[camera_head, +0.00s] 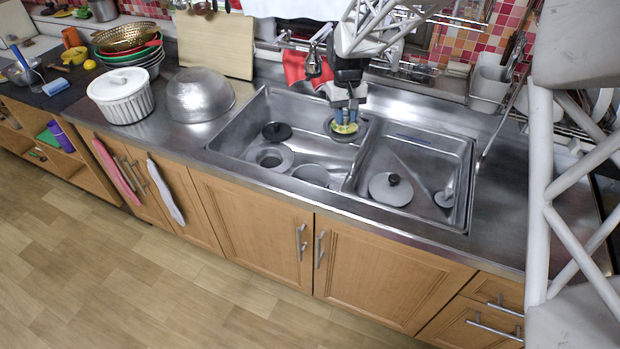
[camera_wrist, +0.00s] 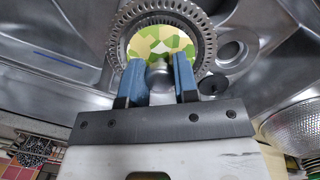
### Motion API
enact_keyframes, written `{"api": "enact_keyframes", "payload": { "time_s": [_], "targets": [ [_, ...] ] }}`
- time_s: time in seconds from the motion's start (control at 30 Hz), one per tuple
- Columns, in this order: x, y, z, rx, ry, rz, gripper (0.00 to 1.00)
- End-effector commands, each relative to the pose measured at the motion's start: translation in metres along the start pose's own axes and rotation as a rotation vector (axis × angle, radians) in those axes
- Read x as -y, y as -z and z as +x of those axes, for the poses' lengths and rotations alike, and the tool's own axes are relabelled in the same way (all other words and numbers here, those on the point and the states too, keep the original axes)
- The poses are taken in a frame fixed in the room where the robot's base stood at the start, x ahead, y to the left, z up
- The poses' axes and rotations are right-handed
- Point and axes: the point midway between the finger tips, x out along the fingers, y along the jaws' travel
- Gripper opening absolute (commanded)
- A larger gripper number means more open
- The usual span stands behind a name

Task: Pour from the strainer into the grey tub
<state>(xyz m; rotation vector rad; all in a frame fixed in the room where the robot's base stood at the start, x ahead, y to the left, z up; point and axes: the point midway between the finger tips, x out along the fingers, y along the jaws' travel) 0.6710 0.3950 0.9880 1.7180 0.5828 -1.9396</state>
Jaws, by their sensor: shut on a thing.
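My gripper (camera_head: 346,108) is over the back right of the left sink basin, fingers pointing down. In the wrist view its blue fingers (camera_wrist: 158,85) are shut on the rounded metal knob of a slotted steel ring, which I take for the strainer (camera_wrist: 203,38). A yellow-green patterned surface (camera_wrist: 160,42) shows inside the ring and just below the fingers in the head view (camera_head: 345,128); I cannot tell whether it is contents. A round grey thing with a thick rim (camera_head: 285,162), possibly the grey tub, stands in the left basin, left of my gripper. Its inside is unclear.
A black disc (camera_head: 277,131) and a round metal-grey piece (camera_head: 312,175) lie in the left basin. A divider separates the right basin, holding a knobbed lid (camera_head: 388,193). A metal bowl (camera_head: 200,95) and white pot (camera_head: 122,98) stand on the left counter.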

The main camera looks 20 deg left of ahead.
Motion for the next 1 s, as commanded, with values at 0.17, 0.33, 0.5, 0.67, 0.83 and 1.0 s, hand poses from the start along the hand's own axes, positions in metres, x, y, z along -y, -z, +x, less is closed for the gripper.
{"api": "enact_keyframes", "payload": {
  "time_s": [0.17,0.33,0.5,0.67,0.83,1.0],
  "targets": [
    [-0.025,-0.007,0.005,0.0,0.004,0.028,0.02],
    [-0.034,-0.01,0.007,0.0,0.005,0.038,0.02],
    [-0.034,-0.01,0.007,0.0,0.005,0.039,0.02],
    [-0.034,-0.01,0.007,0.0,0.005,0.039,0.02],
    [-0.033,-0.01,0.007,0.001,0.001,0.039,0.02],
    [-0.03,-0.01,0.007,0.002,-0.014,0.04,0.02]
  ]
}}
